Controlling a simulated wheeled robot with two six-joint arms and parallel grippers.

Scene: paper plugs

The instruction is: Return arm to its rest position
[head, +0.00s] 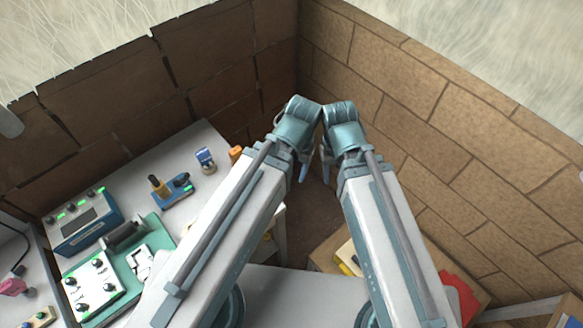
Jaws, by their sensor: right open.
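Both my arms reach up from the bottom of the head view, and their wrists meet close together near the middle. My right gripper (327,163) hangs below its wrist, partly hidden behind it; it is open and I see nothing in it. My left gripper (304,168) hangs below the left wrist, with one bluish finger showing. I cannot tell whether the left gripper is open or shut. Both grippers are apart from the table and its objects.
A grey table (205,135) at left carries a blue control box (83,222), a green-based device (155,235), a blue joystick-like device (172,190) and an orange block (236,153). A wooden surface (328,256) with a red item (461,300) lies at lower right. Brown walls (450,130) meet behind.

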